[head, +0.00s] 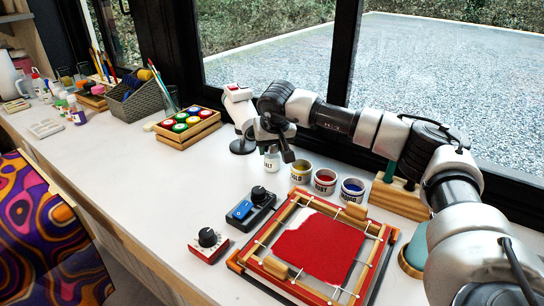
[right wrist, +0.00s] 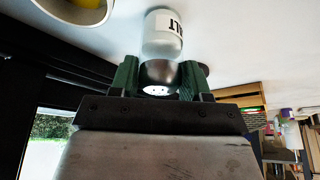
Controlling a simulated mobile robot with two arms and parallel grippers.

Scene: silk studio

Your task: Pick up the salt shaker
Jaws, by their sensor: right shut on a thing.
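The salt shaker (head: 271,161) is a small white jar with dark "ALT" lettering on its label, on the white counter left of the paint pots. My right gripper (head: 274,147) reaches down over it from above. In the right wrist view, the shaker (right wrist: 163,38) shows its label and a rounded metal cap with small holes. The two green fingers of my right gripper (right wrist: 158,78) are shut on the cap from both sides. I cannot tell whether the base of the shaker touches the counter. My left gripper is not in view.
Paint pots in yellow (head: 300,172), red (head: 325,182) and blue (head: 352,190) stand close right of the shaker. A wooden crate of jars (head: 187,127) is left. A blue-black device (head: 251,208) and a stretched red silk frame (head: 318,248) lie in front.

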